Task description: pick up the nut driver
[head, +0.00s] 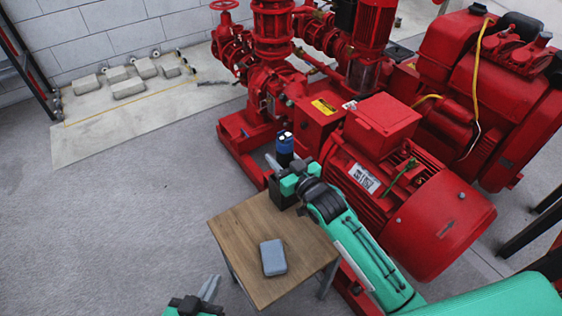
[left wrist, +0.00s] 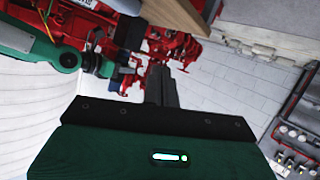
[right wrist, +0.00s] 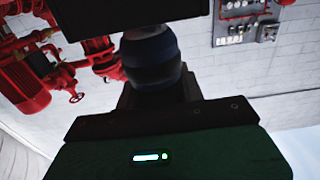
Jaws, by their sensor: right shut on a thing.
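My left gripper (head: 210,288) is at the bottom of the head view, left of the table. Its fingers (left wrist: 161,84) lie close together with nothing between them.
A grey-blue case (head: 273,258) lies on the wooden table (head: 240,232). The large red pumpset (head: 430,215) stands directly behind and to the right of the table, close to my right arm. The floor on the left is open, with pale blocks (head: 128,88) by the wall.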

